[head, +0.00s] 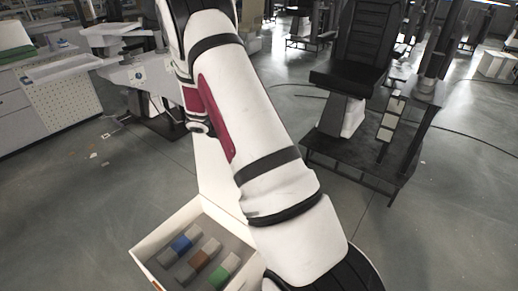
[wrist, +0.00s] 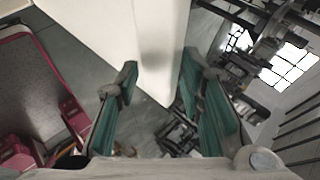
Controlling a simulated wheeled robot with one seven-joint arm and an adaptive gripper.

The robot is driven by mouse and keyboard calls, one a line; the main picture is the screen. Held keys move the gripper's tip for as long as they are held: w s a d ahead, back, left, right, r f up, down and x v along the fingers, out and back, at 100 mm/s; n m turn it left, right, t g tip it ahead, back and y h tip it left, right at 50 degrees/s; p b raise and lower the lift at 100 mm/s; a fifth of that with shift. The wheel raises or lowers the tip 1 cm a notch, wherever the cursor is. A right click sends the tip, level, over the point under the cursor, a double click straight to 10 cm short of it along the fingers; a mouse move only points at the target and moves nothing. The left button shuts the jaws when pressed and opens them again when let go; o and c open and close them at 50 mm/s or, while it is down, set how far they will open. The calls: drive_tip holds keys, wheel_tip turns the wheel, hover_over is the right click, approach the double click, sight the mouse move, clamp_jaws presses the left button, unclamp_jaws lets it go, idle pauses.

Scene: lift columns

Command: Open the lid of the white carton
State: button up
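The white carton (head: 152,247) stands open at the bottom of the head view, partly hidden by my arm. Its white lid (head: 212,172) stands raised at the far side, its right part behind my arm. In the wrist view a large white panel, which looks like the lid (wrist: 110,25), comes down from the top and ends in a corner between my fingers. My gripper (wrist: 158,100) is open, with its green finger pads well apart on either side of that corner. I cannot tell whether a pad touches it. My gripper is not visible in the head view.
Inside the carton lie a blue and grey block (head: 181,243), a brown and grey block (head: 199,260) and a green and grey block (head: 223,270). A black chair-like rig (head: 365,60) stands at the right and a white cabinet (head: 50,105) at the left. Grey floor around the carton is clear.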

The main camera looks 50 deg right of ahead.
drive_tip(key=shift+r, duration=0.15)
drive_tip(key=v, duration=1.2)
